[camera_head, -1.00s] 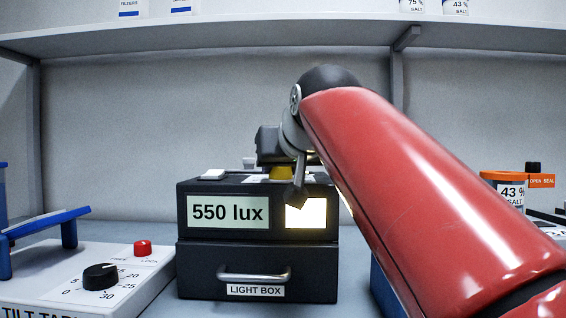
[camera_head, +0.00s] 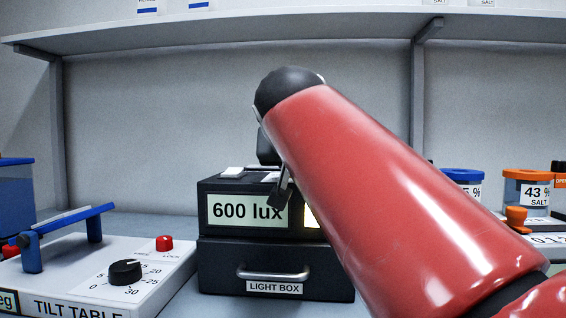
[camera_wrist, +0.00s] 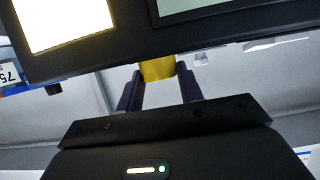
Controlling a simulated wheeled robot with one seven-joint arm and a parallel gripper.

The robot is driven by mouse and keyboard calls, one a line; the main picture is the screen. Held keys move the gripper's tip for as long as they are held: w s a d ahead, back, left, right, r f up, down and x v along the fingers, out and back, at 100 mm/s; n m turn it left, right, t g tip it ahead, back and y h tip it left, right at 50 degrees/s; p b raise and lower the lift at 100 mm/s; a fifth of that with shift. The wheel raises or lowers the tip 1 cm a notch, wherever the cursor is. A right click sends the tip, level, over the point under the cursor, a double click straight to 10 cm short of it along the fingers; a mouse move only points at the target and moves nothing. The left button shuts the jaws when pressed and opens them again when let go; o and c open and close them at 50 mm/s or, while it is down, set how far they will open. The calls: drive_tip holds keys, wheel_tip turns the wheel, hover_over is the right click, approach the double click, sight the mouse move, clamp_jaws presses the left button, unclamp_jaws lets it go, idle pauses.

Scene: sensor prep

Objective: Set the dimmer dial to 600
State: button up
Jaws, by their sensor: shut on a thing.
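The black light box (camera_head: 222,268) stands on the bench in the head view, and its display (camera_head: 247,210) reads 600 lux. A lit panel (camera_head: 311,218) beside the display is mostly covered by my red arm. In the wrist view, the yellow dimmer dial (camera_wrist: 157,68) sits between the two dark fingers of my gripper (camera_wrist: 158,78), which is shut on it. The lit panel (camera_wrist: 65,22) and part of the display (camera_wrist: 185,6) also show there. In the head view, my arm hides the dial and most of the gripper.
A white tilt table (camera_head: 75,285) with a black knob (camera_head: 125,272) and a red button (camera_head: 164,243) stands at left. Jars with blue (camera_head: 462,175) and orange (camera_head: 526,175) lids stand at right. A shelf (camera_head: 280,28) runs above.

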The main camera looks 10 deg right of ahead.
drive_tip(key=o, duration=1)
drive_tip(key=shift+f, duration=0.1)
drive_tip(key=v, duration=0.7)
drive_tip(key=shift+s+a+r, duration=0.15)
drive_tip(key=shift+s+r, duration=0.05)
drive_tip(key=shift+s, duration=0.1)
